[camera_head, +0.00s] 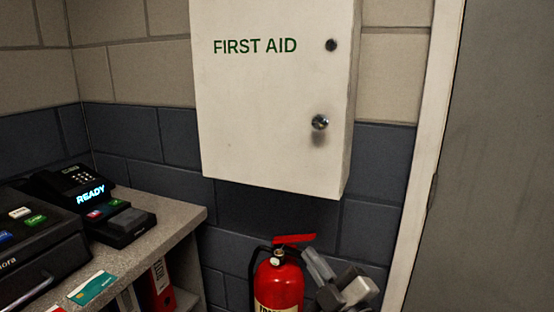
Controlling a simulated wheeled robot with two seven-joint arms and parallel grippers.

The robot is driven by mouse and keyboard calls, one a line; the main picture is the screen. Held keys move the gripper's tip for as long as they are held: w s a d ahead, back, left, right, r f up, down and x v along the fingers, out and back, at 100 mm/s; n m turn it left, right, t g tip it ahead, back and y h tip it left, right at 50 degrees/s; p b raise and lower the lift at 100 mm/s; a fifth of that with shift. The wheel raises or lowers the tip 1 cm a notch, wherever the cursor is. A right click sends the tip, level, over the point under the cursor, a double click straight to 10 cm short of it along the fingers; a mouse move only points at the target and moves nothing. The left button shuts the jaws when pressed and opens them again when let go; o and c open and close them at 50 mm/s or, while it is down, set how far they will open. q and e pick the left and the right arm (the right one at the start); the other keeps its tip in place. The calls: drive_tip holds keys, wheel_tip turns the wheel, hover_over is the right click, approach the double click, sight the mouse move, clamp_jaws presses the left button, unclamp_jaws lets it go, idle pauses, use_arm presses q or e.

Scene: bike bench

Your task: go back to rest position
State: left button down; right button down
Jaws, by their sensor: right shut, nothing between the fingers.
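My right gripper (318,266) shows at the bottom of the head view, right of the middle. It is grey, tilted, and points up and to the left. It is shut and empty. In the picture it lies right beside a red fire extinguisher (279,284); I cannot tell whether they touch. The lower part of my right arm is cut off by the bottom edge. My left gripper is not in view.
A white first aid cabinet (256,100) with a round knob hangs on the block wall above. At left, a counter (190,214) carries a payment terminal (92,200), a black register and a teal card (92,288). Red binders (158,285) stand below. A grey door (495,160) is at right.

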drive_tip(key=s+d+f+m+g+h, duration=0.3)
drive_tip(key=s+f+m, duration=0.3)
drive_tip(key=s+f, duration=0.4)
drive_tip(key=s+d+f+m+g+h, duration=0.3)
drive_tip(key=s+f+m, duration=0.4)
drive_tip(key=s+f, duration=0.4)
wheel_tip(320, 180, down, 4)
drive_tip(key=shift+d+f+g, duration=0.2)
drive_tip(key=shift+d+g, duration=0.7)
drive_tip(key=shift+g, duration=0.2)
drive_tip(key=shift+s, duration=0.1)
